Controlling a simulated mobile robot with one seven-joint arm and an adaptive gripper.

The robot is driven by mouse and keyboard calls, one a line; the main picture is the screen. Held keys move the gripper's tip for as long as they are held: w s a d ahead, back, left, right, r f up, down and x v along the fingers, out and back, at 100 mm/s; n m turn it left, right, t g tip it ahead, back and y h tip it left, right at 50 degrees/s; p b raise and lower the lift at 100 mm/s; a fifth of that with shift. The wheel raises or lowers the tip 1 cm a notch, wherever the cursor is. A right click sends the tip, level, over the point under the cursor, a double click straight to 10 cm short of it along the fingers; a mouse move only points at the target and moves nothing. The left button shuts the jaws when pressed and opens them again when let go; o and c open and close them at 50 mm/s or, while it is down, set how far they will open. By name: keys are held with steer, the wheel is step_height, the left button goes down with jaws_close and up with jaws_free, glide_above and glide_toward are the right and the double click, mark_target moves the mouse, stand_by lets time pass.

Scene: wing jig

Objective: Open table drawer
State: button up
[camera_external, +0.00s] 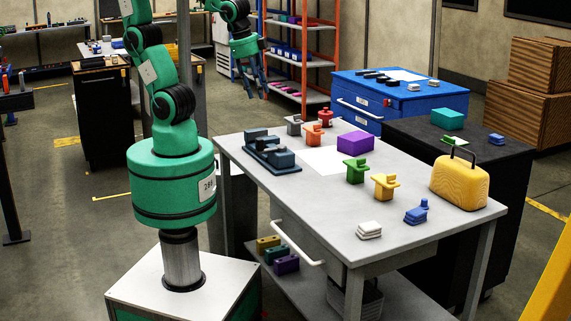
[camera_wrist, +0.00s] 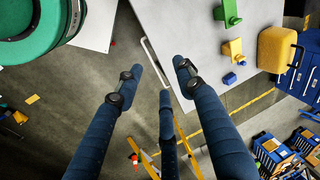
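The grey table (camera_external: 410,238) has a drawer (camera_external: 312,240) under its top on the side facing my base. The drawer looks shut. Its white bar handle (camera_external: 298,243) sticks out from the front; in the wrist view the handle (camera_wrist: 154,62) shows beyond and between my fingers along the table edge. My gripper (camera_external: 255,92) has blue fingers and hangs high above and behind the table's far left corner in the external view. In the wrist view my gripper (camera_wrist: 158,77) is open, with its fingers spread and nothing between them. It is apart from the handle.
On the tabletop are a blue-grey vise (camera_external: 271,154), a purple block (camera_external: 355,142), green (camera_external: 356,171) and yellow (camera_external: 385,186) parts, and a yellow case (camera_external: 460,182). A lower shelf (camera_external: 300,285) holds small blocks. Floor left of the table is partly clear.

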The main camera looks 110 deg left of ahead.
steer(key=w+d+f+m+g+y+p, duration=0.1)
steer(key=w+d+f+m+y, duration=0.4)
steer(key=f+m, duration=0.55)
steer(key=w+d+f+m+g+y+p, duration=0.1)
steer(key=w+d+f+m+y, duration=0.2)
steer(key=w+d+f+m, duration=0.5)
steer(key=s+d+f+m+t+y+p, duration=0.1)
steer(key=s+d+f+m+t+y, duration=0.1)
steer(key=f+m, duration=0.4)
steer(key=s+d+f+m+t+y, duration=0.1)
steer(key=d+f+m+t, duration=0.2)
steer(key=f, duration=0.6)
steer(key=m+t+h+p, duration=0.1)
steer(key=m+t, duration=0.5)
steer(key=m, duration=0.6)
glide_toward(289, 241)
steer(key=v, duration=0.3)
steer(key=shift+r, duration=0.25)
steer(key=shift+w, duration=0.15)
steer(key=shift+f+b+x, duration=0.15)
steer(key=shift+b+x, duration=0.35)
steer(key=shift+x, duration=2.9)
steer(key=shift+f+b+x, duration=0.15)
steer(key=shift+b+x, duration=0.3)
steer(key=shift+x, duration=2.95)
